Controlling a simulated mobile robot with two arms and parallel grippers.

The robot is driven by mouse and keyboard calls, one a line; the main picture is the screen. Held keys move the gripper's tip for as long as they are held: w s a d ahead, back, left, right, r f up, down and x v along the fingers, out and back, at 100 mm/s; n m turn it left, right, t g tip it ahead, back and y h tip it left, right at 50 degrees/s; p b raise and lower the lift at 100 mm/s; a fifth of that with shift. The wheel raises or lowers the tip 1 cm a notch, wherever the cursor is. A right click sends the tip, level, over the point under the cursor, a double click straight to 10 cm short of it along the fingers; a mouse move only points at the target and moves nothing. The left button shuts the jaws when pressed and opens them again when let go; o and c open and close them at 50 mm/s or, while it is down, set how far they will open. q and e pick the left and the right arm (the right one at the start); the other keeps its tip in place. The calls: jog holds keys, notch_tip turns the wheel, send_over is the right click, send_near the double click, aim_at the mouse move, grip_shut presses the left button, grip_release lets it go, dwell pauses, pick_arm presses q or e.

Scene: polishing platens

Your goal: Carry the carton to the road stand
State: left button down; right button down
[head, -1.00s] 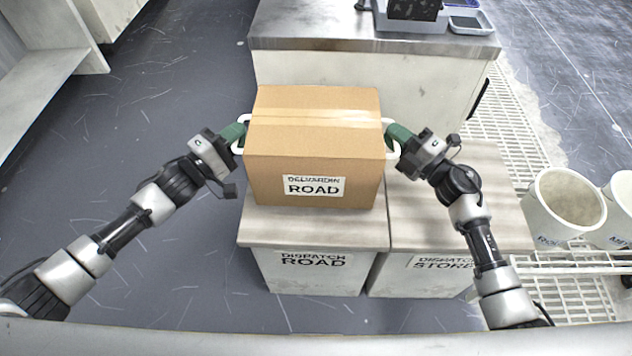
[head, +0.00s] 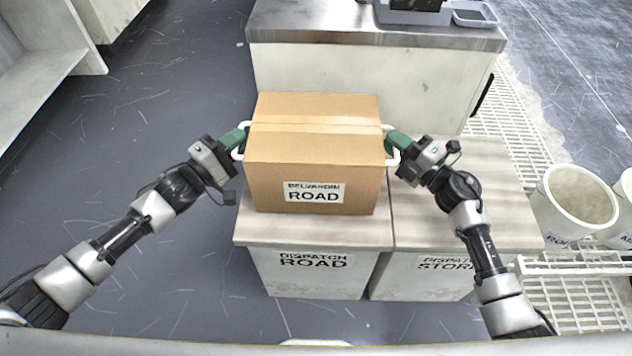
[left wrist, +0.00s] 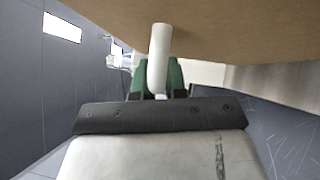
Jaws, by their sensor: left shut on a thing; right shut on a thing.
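The brown carton (head: 270,180), labelled "BELVARDIN ROAD", is upright over the stand marked "DISPATCH ROAD" (head: 300,272). I cannot tell whether its base touches the stand top. My left gripper (head: 238,140) is shut on the white handle on the carton's left side. My right gripper (head: 394,143) is shut on the handle on the right side, which is partly hidden by the fingers.
White tubs (head: 578,200) stand on white grating at the right. The floor at left is open.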

pick_arm(q)
jog(key=shift+f, duration=0.15)
pick_arm(e)
jog(key=shift+f, duration=0.15)
pick_arm(q)
jog(key=c, duration=1.6)
grip_release()
jog(key=shift+f, duration=0.25)
pick_arm(e)
jog(key=c, duration=1.6)
grip_release()
jog(key=shift+f, duration=0.25)
pick_arm(q)
jog(key=o, duration=0.4)
jog(key=shift+r, duration=0.1)
pick_arm(e)
jog(key=o, duration=0.4)
jog(key=shift+r, duration=0.1)
pick_arm(q)
jog(key=shift+o, duration=0.2)
jog(key=shift+s, duration=0.1)
pick_arm(e)
jog(key=shift+o, duration=0.2)
jog(key=shift+s, duration=0.1)
jog(key=shift+d, duration=0.1)
pick_arm(q)
jog(key=v, duration=1.2)
pick_arm(e)
jog(key=v, duration=1.2)
